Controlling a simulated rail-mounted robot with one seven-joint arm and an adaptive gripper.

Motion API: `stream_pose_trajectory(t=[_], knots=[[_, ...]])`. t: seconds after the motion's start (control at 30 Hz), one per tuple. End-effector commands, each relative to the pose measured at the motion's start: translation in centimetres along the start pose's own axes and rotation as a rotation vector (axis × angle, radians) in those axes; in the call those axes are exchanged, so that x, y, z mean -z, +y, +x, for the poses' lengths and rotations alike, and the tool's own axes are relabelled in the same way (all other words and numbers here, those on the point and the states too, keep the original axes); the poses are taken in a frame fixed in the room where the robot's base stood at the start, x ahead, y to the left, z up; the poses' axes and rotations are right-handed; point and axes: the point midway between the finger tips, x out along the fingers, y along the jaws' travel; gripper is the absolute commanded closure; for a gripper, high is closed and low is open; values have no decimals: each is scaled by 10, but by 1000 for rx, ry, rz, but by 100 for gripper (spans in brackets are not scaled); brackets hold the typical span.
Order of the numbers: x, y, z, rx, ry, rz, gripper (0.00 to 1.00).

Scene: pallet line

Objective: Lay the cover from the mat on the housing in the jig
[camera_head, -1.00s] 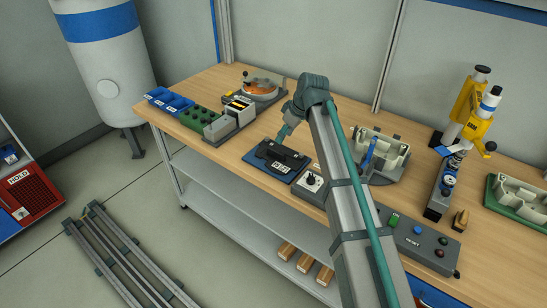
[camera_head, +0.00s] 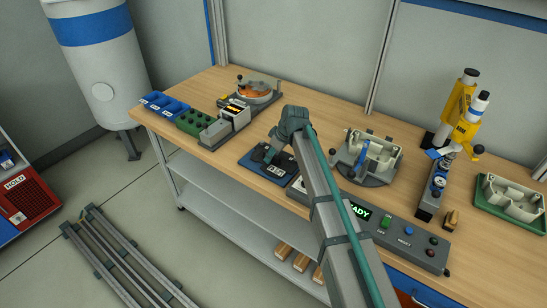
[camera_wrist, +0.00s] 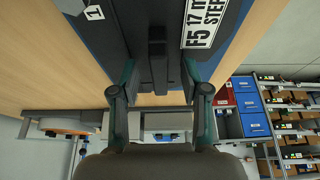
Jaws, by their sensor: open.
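The dark cover (camera_head: 285,161) with a white label lies on the blue mat (camera_head: 262,177) at the bench's front edge. In the wrist view the cover (camera_wrist: 110,28) fills the top, with a raised dark bar in its middle. My gripper (camera_wrist: 158,82) is open, with one finger on each side of this bar and gaps showing.
A control panel (camera_head: 400,240) with a READY display lies along the front edge. A yellow tool stand (camera_head: 462,115) and a green tray (camera_head: 490,208) with another housing are at right.

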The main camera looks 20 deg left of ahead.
Motion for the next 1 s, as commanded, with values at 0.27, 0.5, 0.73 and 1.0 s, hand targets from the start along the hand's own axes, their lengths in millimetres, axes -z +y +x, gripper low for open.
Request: stream_pose_trajectory(t=[0.27, 0.5, 0.73, 1.0], knots=[[0, 0, 7, -1, 0, 0, 54], [0, 0, 7, 0, 0, 0, 89], [0, 0, 6, -1, 1, 0, 100], [0, 0, 6, -1, 1, 0, 100]])
